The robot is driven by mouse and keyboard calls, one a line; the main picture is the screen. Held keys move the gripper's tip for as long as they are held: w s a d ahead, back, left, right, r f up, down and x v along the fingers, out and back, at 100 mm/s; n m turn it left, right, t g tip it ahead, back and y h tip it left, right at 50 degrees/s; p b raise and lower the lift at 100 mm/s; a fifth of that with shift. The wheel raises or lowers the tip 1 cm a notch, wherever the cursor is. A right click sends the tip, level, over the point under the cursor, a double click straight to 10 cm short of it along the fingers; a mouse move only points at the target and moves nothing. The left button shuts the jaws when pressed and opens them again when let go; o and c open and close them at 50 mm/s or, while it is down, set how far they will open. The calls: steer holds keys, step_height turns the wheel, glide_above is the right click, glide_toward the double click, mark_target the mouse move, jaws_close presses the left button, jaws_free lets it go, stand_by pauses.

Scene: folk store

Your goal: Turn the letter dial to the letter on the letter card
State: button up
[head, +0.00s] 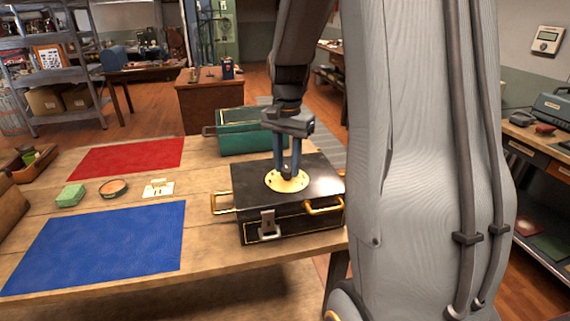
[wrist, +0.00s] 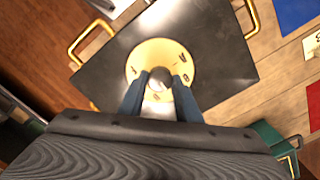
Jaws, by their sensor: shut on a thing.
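The letter dial (head: 287,181) is a round cream disc on top of a black box (head: 318,172) with brass handles and a front latch. In the wrist view the dial (wrist: 140,58) shows dark letters near its rim, too small to read surely. My gripper (head: 288,172) points straight down over the dial, its blue fingers shut on the knob (wrist: 160,76) at the dial's centre. The letter card (head: 158,188) is a small white card on the table left of the box. Its mark is dark and too small to read surely.
A green case (head: 240,142) stands behind the black box. A red mat (head: 125,158) and a blue mat (head: 100,246) lie on the table (head: 205,275). A green block (head: 70,196) and a round tin (head: 113,188) sit between the mats.

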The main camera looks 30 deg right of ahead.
steer(key=shift+d+n+p, duration=0.25)
steer(key=shift+n+p, duration=0.1)
steer(key=shift+n, duration=0.05)
steer(key=n+p, duration=0.2)
steer(key=shift+r+n, duration=0.1)
steer(key=shift+n, duration=0.3)
steer(key=shift+a+n+p, duration=0.1)
steer(key=shift+n+p, duration=1.3)
steer(key=shift+n, duration=1.2)
steer(key=o, duration=1.1)
steer(key=shift+c, duration=0.2)
